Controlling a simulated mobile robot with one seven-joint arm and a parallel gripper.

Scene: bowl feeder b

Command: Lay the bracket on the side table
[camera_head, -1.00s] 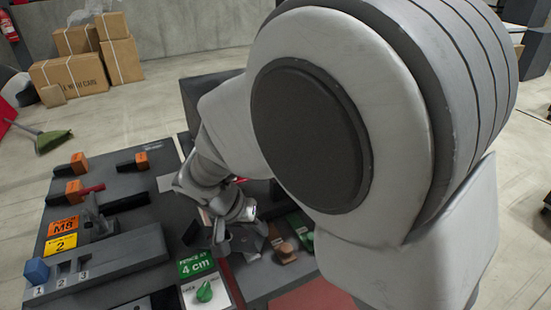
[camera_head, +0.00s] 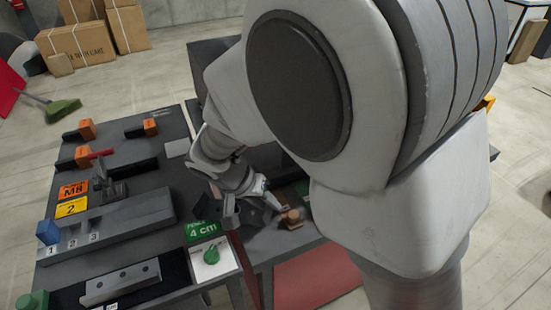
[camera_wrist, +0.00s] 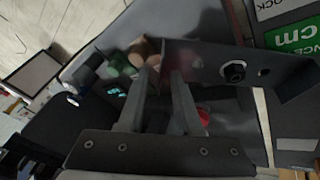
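The bracket (camera_wrist: 205,64) is a dark plate with holes in the wrist view. It reaches right from between my fingers. My gripper (camera_wrist: 159,78) appears shut on the end of the bracket, though the contact is dark and partly hidden. In the head view, my gripper (camera_head: 274,202) is low over the side table (camera_head: 268,252), close to dark plate pieces (camera_head: 252,215). The side table is a dark-topped table right of the main bench. My arm hides much of its top.
A blurred brown block (camera_head: 291,217) stands on the side table near my fingers. The main bench (camera_head: 140,178) holds orange-handled parts, a numbered rail (camera_head: 110,225), a green "4 cm" sign (camera_head: 203,230) and a plate with holes (camera_head: 122,282). Cardboard boxes (camera_head: 88,35) stand far off on the floor.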

